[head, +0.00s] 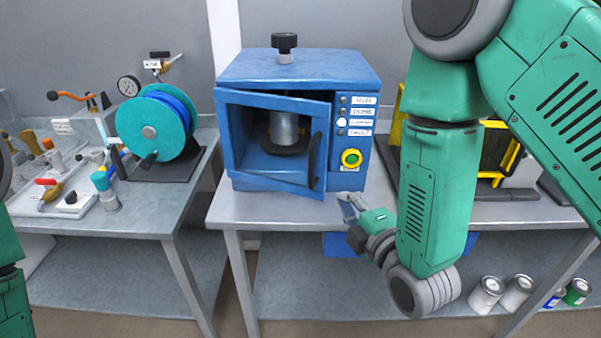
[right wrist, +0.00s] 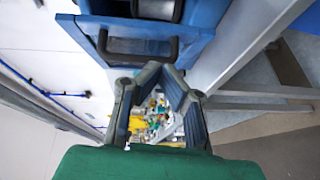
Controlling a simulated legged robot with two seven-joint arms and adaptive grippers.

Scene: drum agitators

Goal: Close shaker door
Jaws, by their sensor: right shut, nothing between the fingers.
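The blue shaker (head: 300,68) stands on the middle table. Its door (head: 270,181) is ajar, with the free edge on the right swung out toward me and a dark upright handle (head: 314,161) on it. A metal can (head: 284,127) shows inside. My right gripper (head: 347,201) is shut and empty, in front of the table's edge, below and right of the handle and apart from it. In the right wrist view, the fingertips (right wrist: 160,72) meet just below the dark handle (right wrist: 138,46) of the door (right wrist: 125,32). My left gripper is out of view.
A teal hose reel (head: 152,130) and tools are on the left table. A yellow-framed device (head: 497,152) stands behind my right arm. Several cans (head: 487,294) sit on the lower shelf.

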